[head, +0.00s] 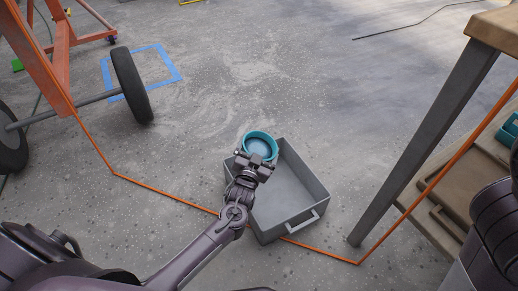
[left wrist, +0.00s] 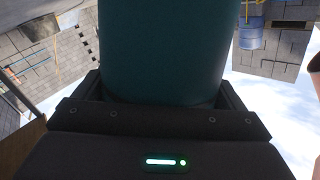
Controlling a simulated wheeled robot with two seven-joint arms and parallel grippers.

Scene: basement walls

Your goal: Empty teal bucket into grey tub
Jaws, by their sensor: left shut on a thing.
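The teal bucket (head: 260,136) is held over the far left corner of the grey tub in the head view, its open top towards the camera. Its inside looks pale blue, and I cannot tell what it holds. The grey tub (head: 305,172) stands on the floor, and the part of its inside that shows looks bare. My left gripper (head: 254,162) is shut on the bucket's near side. In the left wrist view the bucket's teal wall (left wrist: 165,50) fills the middle between the fingers. My right gripper is not in view.
An orange cable (head: 165,193) runs along the floor and passes by the tub. A wooden bench with a dark metal leg (head: 425,145) stands at the right. An orange wheeled frame (head: 45,55) with a black tyre (head: 131,85) is at the left. Floor beyond the tub is clear.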

